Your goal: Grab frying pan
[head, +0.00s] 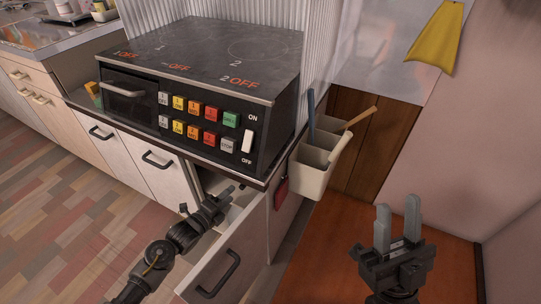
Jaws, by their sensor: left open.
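No frying pan can be made out in the head view. An open drawer (248,248) with a black handle stands pulled out beneath the stove's right end. My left gripper (207,198) is open and seems empty, at the top of the drawer opening, with the fingers pointing up and right. Its arm hides part of the drawer, and what lies inside is mostly out of sight. My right gripper (398,222) is at the lower right, fingers up with a gap between them, empty, above the orange-brown surface.
A black stove (200,60) with coloured buttons stands on the counter. A beige utensil holder (312,170) with a blue and a wooden handle hangs on its right side. A yellow cloth (436,38) hangs on the wall. Closed cabinets (130,150) line the left; the floor (60,220) there is clear.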

